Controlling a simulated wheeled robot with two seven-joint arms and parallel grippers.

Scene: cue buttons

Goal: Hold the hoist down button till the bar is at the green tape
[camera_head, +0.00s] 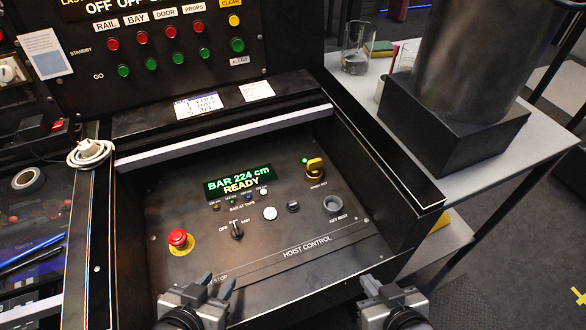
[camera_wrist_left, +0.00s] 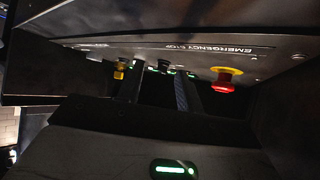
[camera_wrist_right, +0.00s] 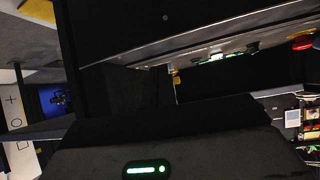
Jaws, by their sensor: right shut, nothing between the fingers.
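The hoist control panel (camera_head: 195,210) lies below the head camera. Its display (camera_head: 238,182) reads "BAR 224 cm READY". A row of small lamps (camera_head: 248,197) sits by the words "BAR AT TAPE". Below are a white round button (camera_head: 270,213) and a dark round button (camera_head: 293,206); I cannot read which is the down button. The bar itself and any tape are not seen. My left gripper (camera_head: 215,284) is open and empty at the panel's front edge. My right gripper (camera_head: 371,284) is shut and empty at the front right, apart from the buttons.
A red emergency stop (camera_head: 178,238) is on the panel's left, also in the left wrist view (camera_wrist_left: 224,80). A selector knob (camera_head: 237,230), a yellow key switch (camera_head: 314,168) and an empty-looking key rest (camera_head: 333,203) surround the buttons. Raised side walls frame the panel.

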